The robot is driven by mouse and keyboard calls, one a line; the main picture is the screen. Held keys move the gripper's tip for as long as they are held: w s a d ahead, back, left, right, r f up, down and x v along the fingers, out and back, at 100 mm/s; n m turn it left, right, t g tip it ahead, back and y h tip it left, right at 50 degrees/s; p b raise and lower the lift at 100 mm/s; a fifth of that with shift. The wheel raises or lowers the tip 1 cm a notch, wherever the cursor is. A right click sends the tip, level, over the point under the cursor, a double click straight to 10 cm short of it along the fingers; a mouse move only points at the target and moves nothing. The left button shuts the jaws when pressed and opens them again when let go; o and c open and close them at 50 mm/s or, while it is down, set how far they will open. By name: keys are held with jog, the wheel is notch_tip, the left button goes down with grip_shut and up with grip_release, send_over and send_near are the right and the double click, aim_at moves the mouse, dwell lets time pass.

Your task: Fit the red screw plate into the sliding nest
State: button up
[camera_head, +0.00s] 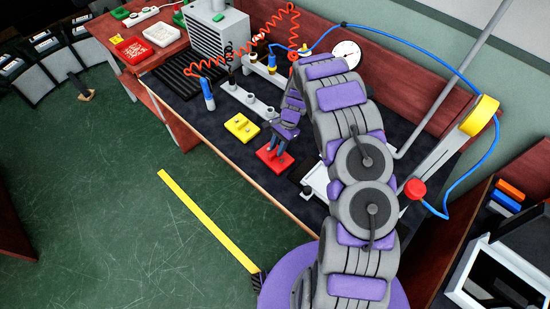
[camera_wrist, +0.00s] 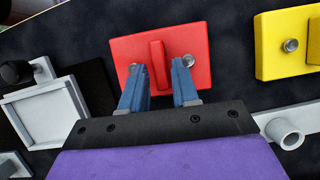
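The red screw plate (camera_head: 268,157) lies flat on the dark bench mat in the head view. In the wrist view the red screw plate (camera_wrist: 198,42) shows a raised middle rib and two screw heads. My gripper (camera_head: 279,148) is over the plate. In the wrist view the blue fingers of my gripper (camera_wrist: 160,72) stand on either side of the rib, with a gap to it on both sides; it is open. A light grey square frame, which looks like the sliding nest (camera_wrist: 45,113), lies left of the plate in the wrist view, with a black knob beside it.
A yellow plate (camera_wrist: 277,45) with screws lies beside the red plate; it also shows in the head view (camera_head: 241,127). A grey rail with a round boss (camera_wrist: 289,134) lies at the wrist view's lower right. A blue tool (camera_head: 208,95) hangs on a red coiled cord.

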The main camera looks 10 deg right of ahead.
jog(key=shift+x, duration=0.9)
grip_shut()
notch_tip(320, 180, up, 10)
jog(key=p, duration=0.2)
notch_tip(320, 180, up, 15)
jog(key=n+g+h, duration=0.2)
jog(key=n+h, duration=0.2)
jog(key=n, duration=0.8)
send_over(276, 151)
jog(key=s, duration=0.3)
jog(key=shift+s+a+f, duration=0.1)
jog(key=shift+a+f, duration=0.05)
jog(key=shift+a, duration=0.2)
